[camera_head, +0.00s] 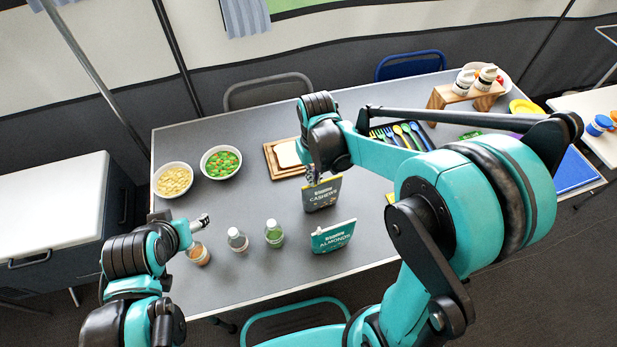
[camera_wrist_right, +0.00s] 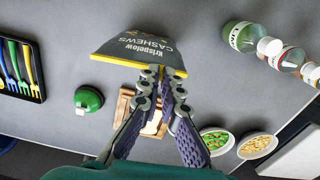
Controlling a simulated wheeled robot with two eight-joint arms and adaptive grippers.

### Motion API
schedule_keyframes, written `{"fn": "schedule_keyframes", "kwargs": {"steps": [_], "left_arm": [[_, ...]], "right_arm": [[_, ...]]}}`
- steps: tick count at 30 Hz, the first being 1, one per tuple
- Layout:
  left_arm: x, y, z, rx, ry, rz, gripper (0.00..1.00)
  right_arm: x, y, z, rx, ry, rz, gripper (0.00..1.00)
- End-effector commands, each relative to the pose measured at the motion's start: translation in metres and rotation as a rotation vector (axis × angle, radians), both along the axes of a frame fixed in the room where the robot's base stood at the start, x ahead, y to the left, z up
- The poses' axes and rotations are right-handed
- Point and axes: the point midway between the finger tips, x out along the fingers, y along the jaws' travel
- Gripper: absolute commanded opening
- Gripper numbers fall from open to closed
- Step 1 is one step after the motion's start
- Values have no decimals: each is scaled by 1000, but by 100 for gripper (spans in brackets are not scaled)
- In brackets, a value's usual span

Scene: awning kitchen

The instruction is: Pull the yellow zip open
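The dark Krispelow Cashews bag (camera_head: 322,196) stands on the table. Its yellow zip strip (camera_wrist_right: 118,61) runs along the top edge, nearest the camera in the right wrist view. My right gripper (camera_wrist_right: 163,78) is at this yellow edge, toward the right of its middle in that view. Its two fingertips are close together with a narrow gap; I cannot tell whether they pinch part of the zip. In the head view the right gripper (camera_head: 313,178) is at the bag's top left. My left gripper (camera_head: 203,220) is near the bottles, away from the bag; its finger opening is too small to judge.
A teal Almonds bag (camera_head: 333,237) stands in front of the Cashews bag. Bottles (camera_head: 274,233) stand to the left. Two bowls (camera_head: 221,162), a wooden board (camera_head: 280,160) and a black cutlery tray (camera_head: 432,127) lie behind. The table is clear between bowls and bottles.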

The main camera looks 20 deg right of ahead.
Motion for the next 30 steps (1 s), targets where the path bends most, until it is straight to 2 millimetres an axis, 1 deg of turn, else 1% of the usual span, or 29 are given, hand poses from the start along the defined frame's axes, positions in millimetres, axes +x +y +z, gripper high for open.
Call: {"fn": "schedule_keyframes", "kwargs": {"steps": [1, 3, 6, 9, 12, 20, 21, 23, 30], "left_arm": [[0, 0, 2, 0, 0, 0, 62], [0, 0, 3, 0, 0, 0, 62], [0, 0, 4, 0, 0, 0, 62], [0, 0, 4, 0, 0, 0, 62], [0, 0, 4, 0, 0, 0, 62], [0, 0, 4, 0, 0, 0, 62], [0, 0, 4, 0, 0, 0, 62], [0, 0, 4, 0, 0, 0, 62], [0, 0, 4, 0, 0, 0, 62]], "right_arm": [[2, -14, 1, -1, 0, -8, 0], [4, -32, 1, -1, 0, -8, 0], [7, -53, 1, -1, 0, -7, 0], [8, -66, 1, 0, -1, -4, 0], [9, -71, 0, 0, 0, -2, 0], [9, -71, 0, 0, 0, -1, 0], [9, -71, 0, 0, 0, -1, 12], [9, -71, 0, 0, 0, -1, 27], [9, -71, 0, 0, 0, -1, 27]]}}
